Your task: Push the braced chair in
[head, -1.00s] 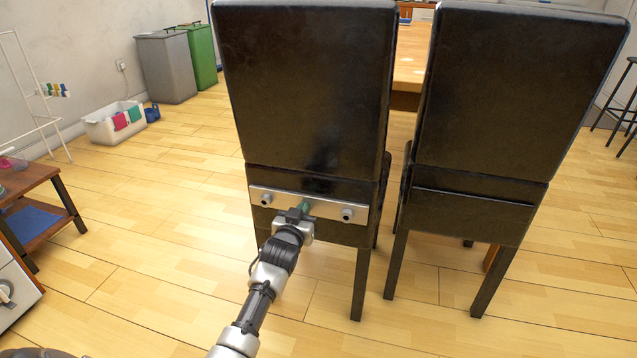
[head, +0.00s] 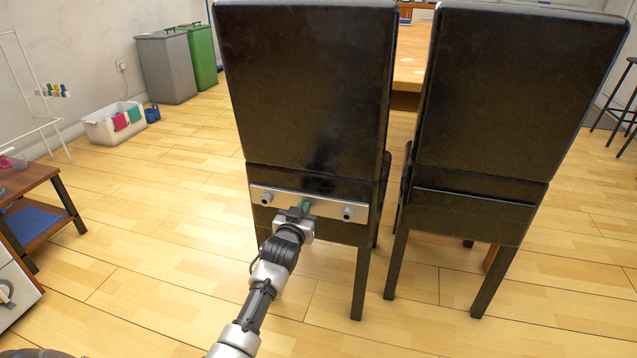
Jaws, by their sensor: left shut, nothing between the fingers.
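The braced chair (head: 305,95) is the dark, high-backed chair at the centre, seen from behind. A metal brace plate (head: 330,205) with two round knobs runs across its lower back. My left gripper (head: 304,209) is shut and empty, with its tips at the middle of the plate between the knobs. They look to be against it, but I cannot tell whether they touch. The gripper hides part of the plate. My right gripper is not in view.
A second dark chair (head: 515,110) without a plate stands close on the right. A wooden table (head: 411,62) is beyond the chairs. A low brown table (head: 30,190) stands at the left. The floor (head: 160,235) between is clear.

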